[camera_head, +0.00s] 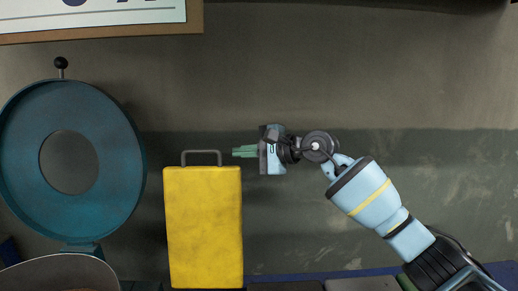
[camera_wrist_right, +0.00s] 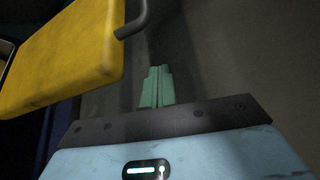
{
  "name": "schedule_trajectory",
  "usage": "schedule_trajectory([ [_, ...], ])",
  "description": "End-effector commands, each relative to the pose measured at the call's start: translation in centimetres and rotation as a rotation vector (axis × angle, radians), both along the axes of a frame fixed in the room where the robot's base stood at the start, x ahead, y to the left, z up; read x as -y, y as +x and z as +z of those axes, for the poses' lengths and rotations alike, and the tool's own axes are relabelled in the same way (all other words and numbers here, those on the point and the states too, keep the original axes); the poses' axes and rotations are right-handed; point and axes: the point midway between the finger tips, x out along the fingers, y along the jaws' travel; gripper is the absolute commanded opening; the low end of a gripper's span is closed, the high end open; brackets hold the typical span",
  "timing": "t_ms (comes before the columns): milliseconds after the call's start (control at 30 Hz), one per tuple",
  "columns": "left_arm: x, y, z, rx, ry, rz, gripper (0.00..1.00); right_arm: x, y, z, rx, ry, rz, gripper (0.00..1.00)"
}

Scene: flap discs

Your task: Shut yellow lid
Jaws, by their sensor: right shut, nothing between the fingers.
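The yellow lid (camera_head: 204,230) is a flat rectangular panel that stands raised and upright in the head view. A grey bar handle (camera_head: 201,155) is on its top edge. In the right wrist view the yellow lid (camera_wrist_right: 65,58) fills the upper left, with its handle (camera_wrist_right: 133,22) at its corner. My right gripper (camera_head: 240,152) is shut and empty, with its green fingertips just above the lid's upper right corner, to the right of the handle. The fingers (camera_wrist_right: 157,85) look apart from the lid in the wrist view. My left gripper is not in view.
A round teal lid (camera_head: 105,190) with a central hole and a black knob (camera_head: 61,63) stands raised at the left. A curved rim (camera_head: 60,262) shows at the lower left. A framed sign (camera_head: 130,22) hangs on the dark wall. The space above the yellow lid is clear.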

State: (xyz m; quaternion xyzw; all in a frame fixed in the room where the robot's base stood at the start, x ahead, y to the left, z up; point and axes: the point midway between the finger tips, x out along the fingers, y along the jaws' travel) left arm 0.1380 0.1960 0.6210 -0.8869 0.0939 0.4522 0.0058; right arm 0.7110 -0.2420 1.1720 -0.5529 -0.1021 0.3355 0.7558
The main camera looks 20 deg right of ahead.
Motion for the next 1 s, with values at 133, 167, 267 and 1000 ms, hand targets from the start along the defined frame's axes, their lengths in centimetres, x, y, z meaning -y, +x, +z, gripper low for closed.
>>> schedule_trajectory([
  [133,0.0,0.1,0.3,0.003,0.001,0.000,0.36,-1.2,1.5,-0.2,0.002,0.003,0.000,0.00],
  [167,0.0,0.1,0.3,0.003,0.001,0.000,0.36,-1.5,1.7,-0.3,0.002,0.003,0.000,0.00],
  [267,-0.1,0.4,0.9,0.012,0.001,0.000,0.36,-1.9,1.0,0.3,0.004,0.000,0.000,0.00],
  [1000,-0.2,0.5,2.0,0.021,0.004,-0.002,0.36,-3.4,-1.3,1.2,0.001,0.000,-0.001,0.00],
])
